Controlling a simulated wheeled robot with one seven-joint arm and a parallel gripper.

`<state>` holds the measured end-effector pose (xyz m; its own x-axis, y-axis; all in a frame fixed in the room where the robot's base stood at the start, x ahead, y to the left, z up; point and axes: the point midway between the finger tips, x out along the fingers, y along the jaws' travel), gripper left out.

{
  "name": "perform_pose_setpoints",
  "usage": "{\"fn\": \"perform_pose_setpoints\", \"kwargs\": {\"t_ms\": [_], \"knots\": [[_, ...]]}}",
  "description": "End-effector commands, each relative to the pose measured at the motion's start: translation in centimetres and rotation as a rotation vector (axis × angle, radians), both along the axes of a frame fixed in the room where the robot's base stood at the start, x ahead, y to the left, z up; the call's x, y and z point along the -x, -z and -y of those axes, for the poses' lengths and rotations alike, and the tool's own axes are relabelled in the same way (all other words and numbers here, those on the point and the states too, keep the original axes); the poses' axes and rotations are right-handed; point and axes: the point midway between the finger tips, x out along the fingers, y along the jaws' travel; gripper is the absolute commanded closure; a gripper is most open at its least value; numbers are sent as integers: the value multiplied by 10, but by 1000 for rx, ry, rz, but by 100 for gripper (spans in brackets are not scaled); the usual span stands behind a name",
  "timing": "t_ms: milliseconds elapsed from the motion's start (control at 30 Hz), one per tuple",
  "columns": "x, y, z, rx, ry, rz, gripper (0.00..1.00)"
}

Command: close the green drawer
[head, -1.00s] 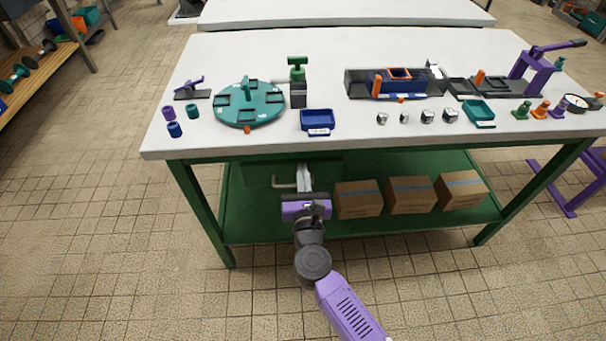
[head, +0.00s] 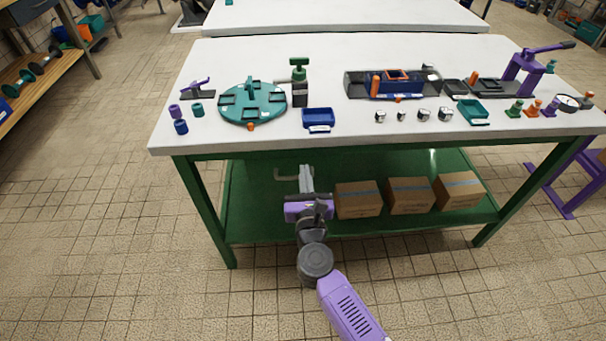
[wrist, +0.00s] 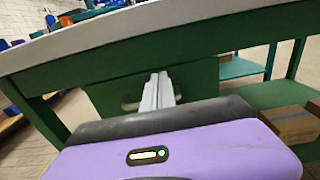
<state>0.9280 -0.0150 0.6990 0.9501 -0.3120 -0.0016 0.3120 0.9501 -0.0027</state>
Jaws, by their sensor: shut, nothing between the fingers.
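The green drawer (wrist: 105,92) hangs under the tabletop in the wrist view, its front partly covered by my gripper. Its pale bar handle (head: 287,177) shows just left of my fingers in the head view, and part of it also shows in the wrist view (wrist: 130,106). The drawer front is hard to make out from the green table frame in the head view, so I cannot tell how far out it stands. My gripper (head: 306,169) is shut and empty. Its fingertips (wrist: 158,76) are in front of the drawer front, at or very near it; contact is unclear.
The white-topped table (head: 250,62) carries a teal round fixture (head: 262,102), a blue tray (head: 318,117) and several small parts. Several cardboard boxes (head: 358,199) stand on the green lower shelf right of my gripper. A green table leg (head: 205,210) stands to the left. The tiled floor is clear.

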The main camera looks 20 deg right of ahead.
Motion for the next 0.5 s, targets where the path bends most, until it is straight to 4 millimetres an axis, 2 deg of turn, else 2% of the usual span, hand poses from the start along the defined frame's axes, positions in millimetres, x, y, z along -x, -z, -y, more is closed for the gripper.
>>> {"fn": "perform_pose_setpoints", "kwargs": {"t_ms": [267, 500], "knots": [[26, 0, -9, 2, -3, -2, 100], [59, 0, -20, 2, -3, -2, 100]]}}
